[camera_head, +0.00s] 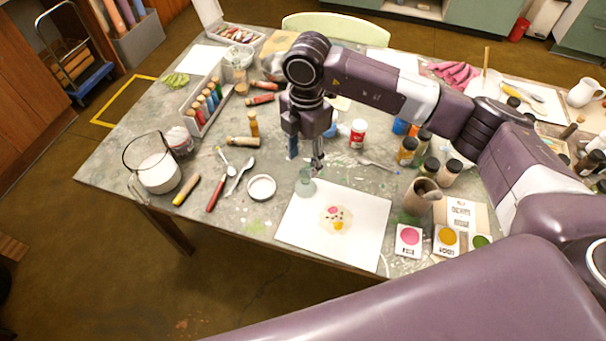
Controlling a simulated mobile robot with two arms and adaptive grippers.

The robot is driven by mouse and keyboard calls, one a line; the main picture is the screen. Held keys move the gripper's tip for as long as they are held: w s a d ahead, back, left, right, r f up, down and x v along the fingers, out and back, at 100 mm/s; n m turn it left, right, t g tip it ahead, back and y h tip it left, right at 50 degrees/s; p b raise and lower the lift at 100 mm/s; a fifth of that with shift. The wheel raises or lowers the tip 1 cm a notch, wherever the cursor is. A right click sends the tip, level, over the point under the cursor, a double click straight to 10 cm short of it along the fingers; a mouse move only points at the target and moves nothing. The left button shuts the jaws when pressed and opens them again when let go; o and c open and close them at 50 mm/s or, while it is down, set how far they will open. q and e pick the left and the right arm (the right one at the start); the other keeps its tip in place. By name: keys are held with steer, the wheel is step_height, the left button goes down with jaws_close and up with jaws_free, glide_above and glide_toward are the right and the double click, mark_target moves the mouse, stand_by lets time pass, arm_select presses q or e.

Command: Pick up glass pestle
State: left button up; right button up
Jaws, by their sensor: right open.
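The glass pestle (305,188) is a small, clear, greenish piece with a wide foot. It stands at the upper left edge of a white sheet (368,226), which bears a small heap of pink, dark and yellow pigment. My right gripper (306,157) reaches in from the right and points down just above the pestle. Its jaws are open, with the fingertips close to the pestle's top; I cannot tell whether they touch it. The gripper partly hides what lies behind it. My left gripper is not in view.
A white round lid (262,187), a spoon (241,174) and a red-handled tool (216,194) lie to the left. A white-filled jar (159,173) stands at the left edge. A red-and-white jar (357,133) and several pigment jars stand to the right, near a brown cup (414,197).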

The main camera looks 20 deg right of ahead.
mark_target(306, 172)
steer(key=shift+d+f, duration=0.2)
steer(key=shift+d, duration=0.25)
step_height(306, 172, down, 6)
steer(key=shift+a+f+p, duration=0.1)
steer(key=shift+f+p, duration=0.05)
steer(key=shift+p, duration=1.05)
steer(key=shift+f, duration=0.25)
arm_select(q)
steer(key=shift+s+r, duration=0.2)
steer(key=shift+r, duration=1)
arm_select(e)
steer(key=shift+f, duration=0.1)
steer(key=shift+c, duration=0.3)
jaws_close()
